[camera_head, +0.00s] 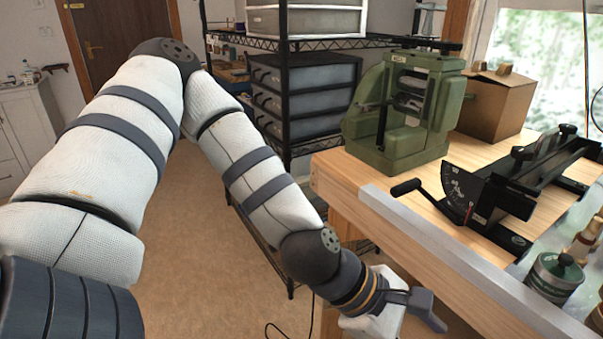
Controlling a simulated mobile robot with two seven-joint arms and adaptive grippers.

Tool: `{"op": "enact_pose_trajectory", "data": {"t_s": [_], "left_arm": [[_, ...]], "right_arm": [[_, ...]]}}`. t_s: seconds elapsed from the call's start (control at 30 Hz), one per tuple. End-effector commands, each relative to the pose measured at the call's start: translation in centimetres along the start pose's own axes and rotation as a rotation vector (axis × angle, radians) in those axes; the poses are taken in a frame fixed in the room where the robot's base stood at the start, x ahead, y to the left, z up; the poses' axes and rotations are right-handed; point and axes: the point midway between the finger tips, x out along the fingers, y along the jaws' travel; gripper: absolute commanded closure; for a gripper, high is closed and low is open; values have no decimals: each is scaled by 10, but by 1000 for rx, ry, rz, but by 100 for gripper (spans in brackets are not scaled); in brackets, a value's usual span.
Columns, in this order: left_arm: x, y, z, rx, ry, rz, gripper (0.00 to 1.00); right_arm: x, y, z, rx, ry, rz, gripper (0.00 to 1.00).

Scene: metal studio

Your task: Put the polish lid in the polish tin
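A round green tin (555,277) with a pale metal top and a dark knob-like piece on it stands at the lower right, on the metal-topped part of the bench. I cannot tell whether it is the polish tin, and I cannot make out a separate polish lid. My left arm comes in from the left and bends down to the bench's front. My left gripper (424,308) is low at the bottom, in front of the bench edge and well left of the green tin. Its fingers are mostly turned away or cut off. My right gripper is out of view.
The wooden bench (345,170) has a metal strip (460,255) along its front. A green machine (408,110), a black device with a crank (510,185) and a cardboard box (495,103) stand on it. A rack of drawers (305,95) is behind my arm.

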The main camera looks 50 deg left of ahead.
Motion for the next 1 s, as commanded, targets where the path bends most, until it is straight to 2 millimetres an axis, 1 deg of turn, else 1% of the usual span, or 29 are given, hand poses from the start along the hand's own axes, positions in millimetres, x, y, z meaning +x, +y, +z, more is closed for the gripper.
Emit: {"op": "enact_pose_trajectory", "data": {"t_s": [0.03, 0.07, 0.1, 0.17, 0.2, 0.3, 0.4, 0.5, 1.0], "left_arm": [[17, -47, -45, 171, 119, -122, 50], [22, -73, -71, 293, 178, -196, 50], [23, -108, -104, 463, 239, -305, 50], [14, -155, -150, 723, 294, -481, 50], [4, -182, -176, 895, 304, -601, 50], [-24, -231, -224, 1269, 257, -863, 50], [-42, -252, -245, 1487, 187, -1006, 50], [-47, -257, -252, 1562, 158, -1050, 50], [-47, -256, -251, 1561, 157, -1047, 50]], "right_arm": [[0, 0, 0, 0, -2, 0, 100], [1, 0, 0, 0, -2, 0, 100], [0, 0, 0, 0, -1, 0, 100], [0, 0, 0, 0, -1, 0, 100], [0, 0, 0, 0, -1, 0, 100], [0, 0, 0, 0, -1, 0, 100], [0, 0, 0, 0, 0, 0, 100], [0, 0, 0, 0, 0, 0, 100], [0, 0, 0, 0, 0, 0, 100]]}}
